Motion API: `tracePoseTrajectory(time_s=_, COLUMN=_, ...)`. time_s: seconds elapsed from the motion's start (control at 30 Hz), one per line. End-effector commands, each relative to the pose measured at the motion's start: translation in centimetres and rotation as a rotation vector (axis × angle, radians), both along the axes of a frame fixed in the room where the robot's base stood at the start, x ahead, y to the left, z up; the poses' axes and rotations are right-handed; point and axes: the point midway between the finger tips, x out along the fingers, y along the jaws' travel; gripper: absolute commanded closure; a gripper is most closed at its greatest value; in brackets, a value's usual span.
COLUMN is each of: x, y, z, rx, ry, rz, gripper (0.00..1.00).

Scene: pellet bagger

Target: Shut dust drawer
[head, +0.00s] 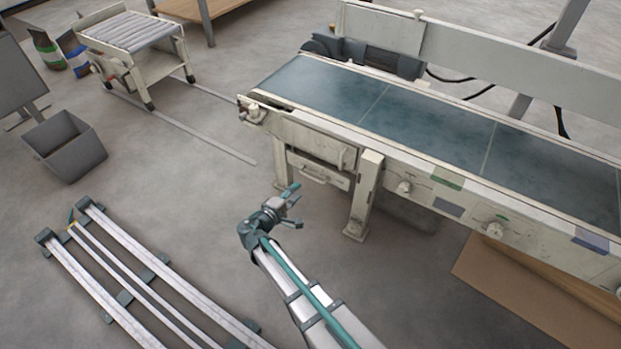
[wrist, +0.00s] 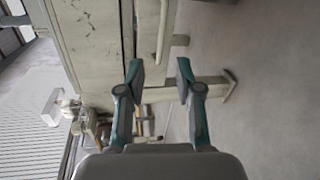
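The dust drawer (head: 322,172) is a pale, worn box front with a handle, under the left end of the conveyor in the head view. I cannot tell how far out it stands. My gripper (head: 294,206) is in front of it and lower in the picture, apart from it, with its fingers spread. In the wrist view my gripper (wrist: 161,80) has a clear gap between its fingertips and nothing in it. Beyond the fingers is a pale panel with a bar along it, seen sideways; I cannot tell how much of this is the drawer.
The conveyor (head: 395,120) has a leg (head: 364,197) just right of the drawer. Floor rails (head: 150,265) lie at lower left. A grey bin (head: 66,147) and a roller cart (head: 132,45) stand at left.

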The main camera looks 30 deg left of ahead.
Motion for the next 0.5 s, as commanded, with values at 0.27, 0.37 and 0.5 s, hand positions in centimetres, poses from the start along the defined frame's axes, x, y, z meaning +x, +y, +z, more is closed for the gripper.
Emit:
tracePoseTrajectory(time_s=0.27, x=0.6, y=0.3, z=-0.4, rx=0.146, ry=0.008, rz=-0.024, gripper=0.65)
tracePoseTrajectory(time_s=0.37, x=1.5, y=0.3, z=-0.7, rx=0.146, ry=0.007, rz=-0.025, gripper=0.65)
tracePoseTrajectory(time_s=0.5, x=3.7, y=0.4, z=-1.3, rx=0.144, ry=0.007, rz=-0.024, gripper=0.65)
